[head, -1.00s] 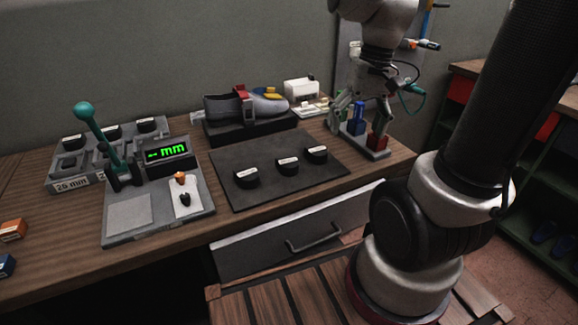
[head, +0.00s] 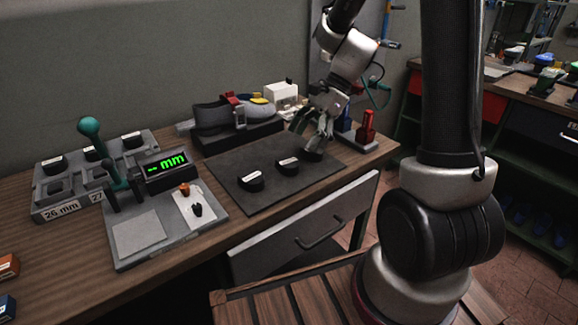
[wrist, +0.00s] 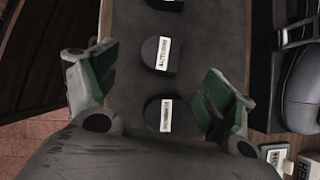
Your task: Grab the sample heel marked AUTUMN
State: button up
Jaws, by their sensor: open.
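The heel marked AUTUMN (wrist: 158,55) is black with a white label and lies on the dark mat, ahead of my open gripper (wrist: 157,75) in the wrist view. By its place in the row it is the middle heel (head: 287,167) in the head view. A second black heel (wrist: 157,116) sits nearer, between the finger bases in the picture; its label is hard to read. A third heel (wrist: 165,4) is cut by the top edge. In the head view my gripper (head: 313,136) is over the mat's right end, partly covering the rightmost heel.
The dark mat (head: 320,178) lies on the wooden bench. A shoe on a black stand (head: 235,138) is behind it, and a tool rack (head: 366,138) is to the right. A press with a green-handled lever (head: 90,128) and a display stands left.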

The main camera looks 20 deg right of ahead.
aim_at(290, 161)
jog(key=x, duration=0.7)
jog(key=shift+a+f, duration=0.1)
jog(key=shift+a, duration=0.1)
jog(key=c, duration=1.1)
